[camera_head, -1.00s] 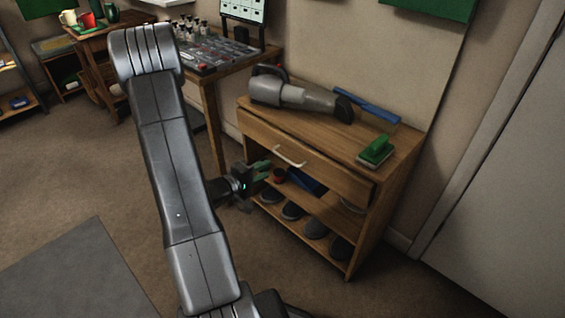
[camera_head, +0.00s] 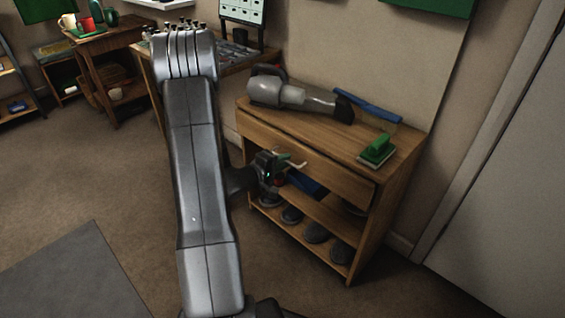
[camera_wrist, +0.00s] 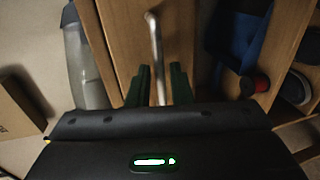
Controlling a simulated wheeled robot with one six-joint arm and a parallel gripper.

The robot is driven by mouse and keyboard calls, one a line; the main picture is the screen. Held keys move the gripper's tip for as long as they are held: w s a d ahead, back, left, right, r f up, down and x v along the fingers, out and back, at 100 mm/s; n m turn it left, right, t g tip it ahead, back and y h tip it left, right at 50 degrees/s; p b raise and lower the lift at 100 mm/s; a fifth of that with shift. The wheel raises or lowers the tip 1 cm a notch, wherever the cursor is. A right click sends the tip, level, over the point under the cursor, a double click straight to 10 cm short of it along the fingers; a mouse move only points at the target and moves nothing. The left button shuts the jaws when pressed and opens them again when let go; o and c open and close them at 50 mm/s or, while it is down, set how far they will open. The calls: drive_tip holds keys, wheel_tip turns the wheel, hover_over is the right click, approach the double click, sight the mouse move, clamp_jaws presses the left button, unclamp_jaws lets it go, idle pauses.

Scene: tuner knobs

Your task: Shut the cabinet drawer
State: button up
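The wooden cabinet (camera_head: 408,165) stands against the wall. Its drawer (camera_head: 340,178) is at the top, with the front panel standing out a little from the cabinet body. The pale bar handle (camera_head: 294,163) is on the drawer front, partly hidden by my gripper (camera_head: 280,160). In the wrist view, the handle (camera_wrist: 156,50) runs down between the two green fingers of my gripper (camera_wrist: 160,85), with the drawer front (camera_wrist: 180,35) behind it. The fingers are apart, with visible gaps on both sides of the handle. I cannot tell whether either finger touches it.
A grey handheld vacuum (camera_head: 290,94), a blue bar-like thing (camera_head: 368,108) and a green-topped brush (camera_head: 377,150) lie on the cabinet top. Dark round things (camera_head: 316,232) and a blue item (camera_head: 306,184) sit on the shelves below. Open floor (camera_head: 100,180) lies to the left.

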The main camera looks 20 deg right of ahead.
sight(293, 155)
clamp_jaws()
drive_tip(key=shift+w+d+r+p, duration=0.1)
drive_tip(key=shift+w+d+p, duration=0.15)
drive_tip(key=shift+d+p, duration=0.3)
drive_tip(key=shift+w+d+r+p, duration=0.1)
drive_tip(key=shift+w+d+p, duration=0.1)
drive_tip(key=shift+d+p, duration=0.35)
drive_tip(key=shift+w+d+f, duration=0.15)
drive_tip(key=shift+w+d, duration=0.05)
drive_tip(key=shift+d, duration=0.2)
drive_tip(key=shift+o, duration=1.7)
unclamp_jaws()
drive_tip(key=shift+d, duration=0.1)
